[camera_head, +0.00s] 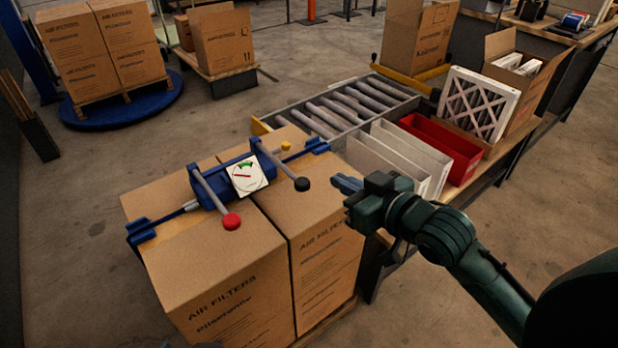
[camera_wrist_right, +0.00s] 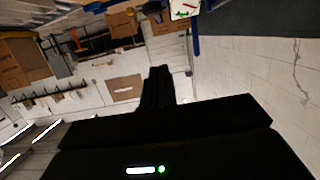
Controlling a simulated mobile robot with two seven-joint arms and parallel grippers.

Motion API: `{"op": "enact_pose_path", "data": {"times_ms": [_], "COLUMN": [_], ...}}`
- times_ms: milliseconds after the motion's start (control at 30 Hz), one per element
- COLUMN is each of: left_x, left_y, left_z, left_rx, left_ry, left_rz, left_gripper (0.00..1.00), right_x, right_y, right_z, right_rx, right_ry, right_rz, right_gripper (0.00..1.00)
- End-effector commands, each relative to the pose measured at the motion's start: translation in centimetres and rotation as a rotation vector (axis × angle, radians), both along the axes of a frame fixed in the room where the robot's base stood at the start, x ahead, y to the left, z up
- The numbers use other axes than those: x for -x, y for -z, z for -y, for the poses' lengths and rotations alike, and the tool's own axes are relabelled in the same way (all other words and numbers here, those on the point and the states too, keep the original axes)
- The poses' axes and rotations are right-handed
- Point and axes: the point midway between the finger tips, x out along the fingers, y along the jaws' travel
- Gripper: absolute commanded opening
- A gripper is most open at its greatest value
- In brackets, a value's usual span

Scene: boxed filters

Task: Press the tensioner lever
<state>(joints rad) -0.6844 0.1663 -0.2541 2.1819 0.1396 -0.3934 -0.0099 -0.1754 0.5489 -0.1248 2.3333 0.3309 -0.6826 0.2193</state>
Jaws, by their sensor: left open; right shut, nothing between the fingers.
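A blue strapping tool (camera_head: 205,183) lies across the top of two air-filter cartons (camera_head: 250,215). It has a grey lever with a red knob (camera_head: 232,221), a grey lever with a black knob (camera_head: 302,184), and a small yellow knob (camera_head: 286,146). I cannot tell which lever is the tensioner. A white gauge (camera_head: 247,174) with a green band and red needle sits between the levers; part of it shows in the right wrist view (camera_wrist_right: 184,8). My right gripper (camera_head: 347,185) is shut and empty, just right of the black knob and apart from it. My left gripper is not seen.
A roller conveyor (camera_head: 340,108), white filter panels (camera_head: 390,160) and a red bin (camera_head: 440,145) stand behind my right gripper. A pleated filter (camera_head: 478,103) leans by an open carton (camera_head: 525,75). Stacked cartons (camera_head: 100,45) stand on a blue turntable (camera_head: 125,103) at the back left.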

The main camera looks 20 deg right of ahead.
Motion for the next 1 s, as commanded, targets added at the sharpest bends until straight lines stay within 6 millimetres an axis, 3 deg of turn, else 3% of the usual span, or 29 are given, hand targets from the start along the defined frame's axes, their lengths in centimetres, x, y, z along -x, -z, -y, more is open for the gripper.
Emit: {"op": "enact_pose_path", "data": {"times_ms": [267,633,800,1000], "left_x": [0.0,0.0,-0.1,-0.2], "left_y": [0.0,0.3,0.6,0.1], "left_z": [0.0,0.0,0.0,0.0], "left_rx": [0.000,0.005,0.013,0.015], "left_ry": [0.000,-0.002,-0.004,-0.005], "left_rz": [0.001,0.000,0.003,0.019], "left_gripper": [0.79,0.79,0.79,0.79], "right_x": [-2.2,-9.3,-9.1,-9.1], "right_y": [0.5,2.4,5.2,6.4], "right_z": [-0.7,-3.4,-3.3,-3.3], "right_rx": [-0.002,-0.001,0.000,0.000], "right_ry": [0.001,0.000,0.000,0.000], "right_rz": [0.003,0.001,-0.004,0.000], "right_gripper": [0.00,0.00,0.00,0.00]}}
